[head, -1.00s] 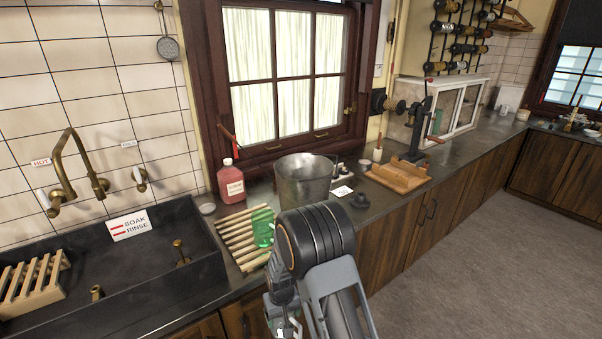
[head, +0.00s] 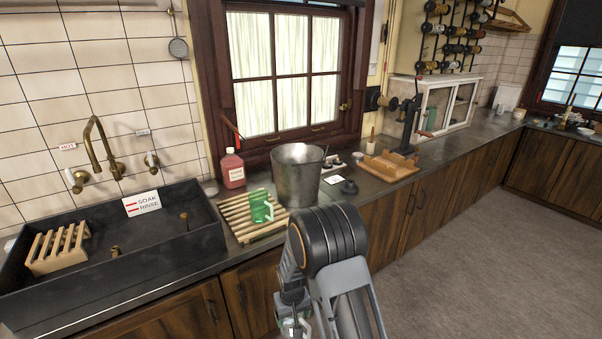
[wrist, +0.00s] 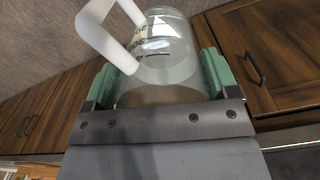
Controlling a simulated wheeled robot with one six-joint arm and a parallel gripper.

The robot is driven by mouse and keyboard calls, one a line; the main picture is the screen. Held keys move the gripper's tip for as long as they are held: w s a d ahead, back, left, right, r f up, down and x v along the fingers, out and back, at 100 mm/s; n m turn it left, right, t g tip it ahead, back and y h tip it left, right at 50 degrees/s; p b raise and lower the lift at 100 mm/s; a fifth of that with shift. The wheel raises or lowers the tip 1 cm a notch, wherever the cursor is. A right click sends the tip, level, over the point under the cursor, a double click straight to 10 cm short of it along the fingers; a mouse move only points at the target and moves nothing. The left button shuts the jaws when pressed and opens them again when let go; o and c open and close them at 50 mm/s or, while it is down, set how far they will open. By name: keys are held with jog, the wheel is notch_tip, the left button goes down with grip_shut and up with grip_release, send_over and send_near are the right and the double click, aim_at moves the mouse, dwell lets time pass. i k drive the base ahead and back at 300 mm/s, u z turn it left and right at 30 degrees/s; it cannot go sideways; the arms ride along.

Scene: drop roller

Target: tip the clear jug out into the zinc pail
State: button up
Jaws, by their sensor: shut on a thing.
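The clear jug (wrist: 165,72), with a pale handle (wrist: 110,32) and printed measuring marks, fills the middle of the wrist view. My gripper (wrist: 157,80) is shut on it, a green pad at each side. I cannot tell how much is in the jug. In the head view my gripper (head: 292,318) is low in the picture, in front of the cabinet doors, with only a small part of the jug showing. The zinc pail (head: 296,178) stands upright on the counter near the window, beyond my arm and apart from the jug. Its inside bottom is hidden.
A green jug (head: 261,207) stands on a slatted wooden rack (head: 237,211) left of the pail. A red bottle (head: 232,169) stands behind the rack. A dark lid-like object (head: 349,187) and a white card (head: 335,180) lie right of the pail. A dark sink (head: 70,275) is at left.

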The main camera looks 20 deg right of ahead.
aim_at(297, 167)
jog(key=z, duration=1.85)
jog(key=i, duration=1.25)
jog(key=u, duration=1.55)
